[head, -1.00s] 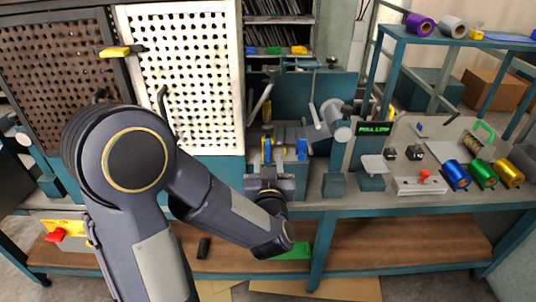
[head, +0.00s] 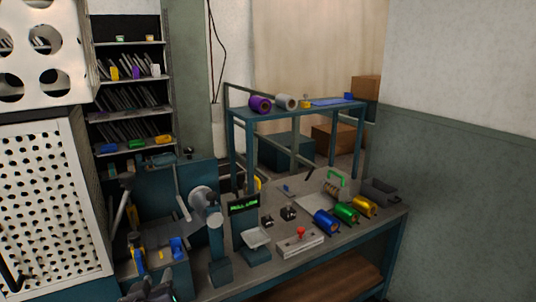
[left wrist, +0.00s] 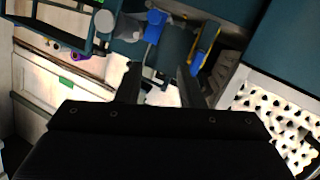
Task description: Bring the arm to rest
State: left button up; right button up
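My left gripper (head: 152,286) shows only in part at the bottom left of the head view, in front of the bench press with blue and yellow parts. In the left wrist view its two dark fingers (left wrist: 160,84) stand apart with nothing held between them. Past the fingertips are a blue part (left wrist: 155,25) and a yellow-edged part (left wrist: 205,45) of the bench. Most of my left arm is outside the head view. My right gripper is in neither view.
A grey press (head: 205,200) and a small display (head: 243,204) stand right of the gripper. Blue, green and gold foil rolls (head: 345,212) lie farther right. A white perforated panel (head: 45,200) is at the left. A teal rack (head: 300,112) stands behind.

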pick_arm(q)
jog(key=s+d+m+g+h+p, duration=0.1)
jog(key=s+d+m+g+h, duration=0.1)
jog(key=s, duration=0.9)
jog(key=s+d+m+g+h+p, duration=0.1)
jog(key=s+g+h, duration=0.4)
jog(key=s, duration=0.6)
jog(key=shift+d+m+g+p, duration=0.5)
jog(key=shift+d+g, duration=0.3)
jog(key=shift+g, duration=0.3)
jog(key=shift+f, duration=0.1)
jog(key=shift+c, duration=0.2)
